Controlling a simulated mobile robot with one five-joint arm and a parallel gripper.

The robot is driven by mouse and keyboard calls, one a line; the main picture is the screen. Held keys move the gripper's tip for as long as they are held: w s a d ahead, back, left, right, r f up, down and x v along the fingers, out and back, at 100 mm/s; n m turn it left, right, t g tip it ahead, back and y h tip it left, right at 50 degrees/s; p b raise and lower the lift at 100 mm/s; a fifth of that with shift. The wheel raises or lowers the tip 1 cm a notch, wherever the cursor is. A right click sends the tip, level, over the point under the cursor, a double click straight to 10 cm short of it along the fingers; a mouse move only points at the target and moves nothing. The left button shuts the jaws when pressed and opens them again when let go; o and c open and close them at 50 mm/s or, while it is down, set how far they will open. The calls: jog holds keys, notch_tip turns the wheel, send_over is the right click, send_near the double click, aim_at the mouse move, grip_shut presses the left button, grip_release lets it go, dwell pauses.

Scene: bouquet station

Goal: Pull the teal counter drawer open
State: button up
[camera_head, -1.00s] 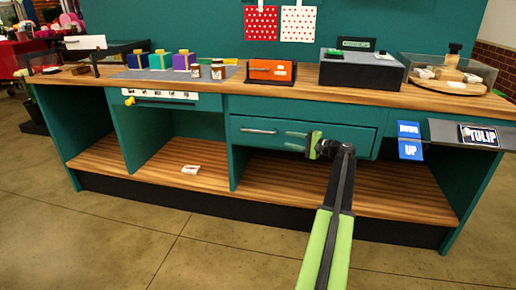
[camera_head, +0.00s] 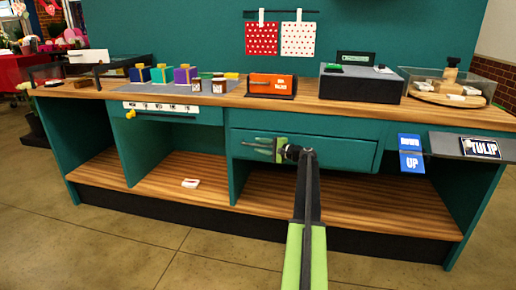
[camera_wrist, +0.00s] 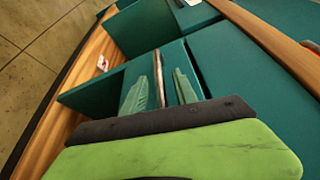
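The teal counter drawer (camera_head: 335,153) is in the middle of the counter, under the wooden top. Its front looks near flush, but I cannot tell exactly how far in it sits. Its slim metal handle (camera_head: 247,144) is on the left part of the front, partly hidden by my gripper (camera_head: 268,148). In the wrist view, my gripper (camera_wrist: 161,92) shows two green-grey fingers apart, pointing toward the teal front. A thin bar lies between them, seemingly the handle. I cannot tell whether the fingers touch it.
The wooden countertop (camera_head: 215,98) holds several coloured boxes, an orange box (camera_head: 270,84), a dark register (camera_head: 360,88) and a clear-walled tray (camera_head: 450,90). A blue DOWN/UP sign (camera_head: 411,152) and a TULIP sign (camera_head: 482,147) hang at right. Open shelves lie below. The floor in front is clear.

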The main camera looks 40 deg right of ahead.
jog(key=shift+w+a, duration=0.1)
jog(key=shift+w, duration=0.3)
grip_shut()
jog(key=shift+s, duration=0.1)
dwell(1.0)
